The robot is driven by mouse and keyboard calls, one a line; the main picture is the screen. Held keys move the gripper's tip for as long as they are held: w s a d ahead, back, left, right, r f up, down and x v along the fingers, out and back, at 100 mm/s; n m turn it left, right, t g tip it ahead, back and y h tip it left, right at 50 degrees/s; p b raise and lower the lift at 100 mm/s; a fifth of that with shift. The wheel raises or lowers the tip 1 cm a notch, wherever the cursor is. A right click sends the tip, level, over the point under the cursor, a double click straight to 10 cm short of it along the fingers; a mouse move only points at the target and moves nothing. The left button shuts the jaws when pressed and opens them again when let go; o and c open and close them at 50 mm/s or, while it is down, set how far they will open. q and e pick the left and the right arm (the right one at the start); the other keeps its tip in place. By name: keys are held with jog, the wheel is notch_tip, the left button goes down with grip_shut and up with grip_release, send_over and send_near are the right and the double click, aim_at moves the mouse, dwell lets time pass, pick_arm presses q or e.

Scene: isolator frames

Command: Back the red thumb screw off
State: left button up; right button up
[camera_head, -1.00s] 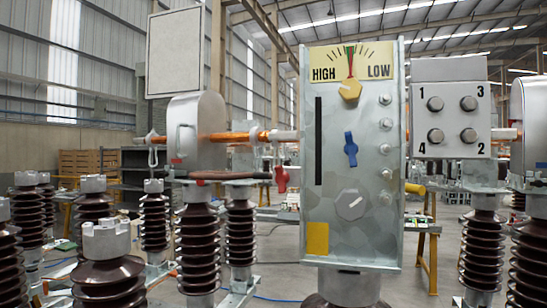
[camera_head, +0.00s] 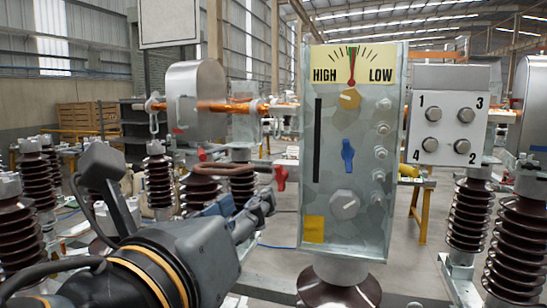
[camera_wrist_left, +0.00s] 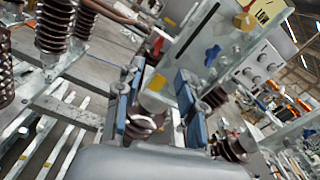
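The red thumb screw (camera_head: 280,177) sticks out from the left side of the grey metal panel box (camera_head: 330,215). It also shows in the left wrist view as a small red piece (camera_wrist_left: 158,44). My left gripper (camera_head: 262,205) is below and to the left of the red thumb screw, apart from it. In the left wrist view its blue fingers (camera_wrist_left: 158,85) stand apart with nothing between them. My right gripper is in neither view.
The panel front carries a yellow knob (camera_head: 349,99), a blue handle (camera_head: 348,156) and a grey knob (camera_head: 344,205). A numbered box (camera_head: 449,112) stands to the right. Brown ribbed insulators (camera_head: 472,213) stand on both sides. A brown bar (camera_head: 224,169) lies behind the left gripper.

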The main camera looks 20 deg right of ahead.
pick_arm(q)
jog(key=s, duration=0.1)
jog(key=m+p, duration=0.1)
jog(key=p, duration=0.5)
send_near(277, 171)
jog(key=x, duration=0.6)
jog(key=shift+w+d+r, duration=0.1)
jog(key=shift+w+d, duration=0.15)
jog(key=shift+w, duration=0.05)
jog(key=shift+x, duration=0.8)
jog(key=shift+c, duration=0.2)
grip_shut()
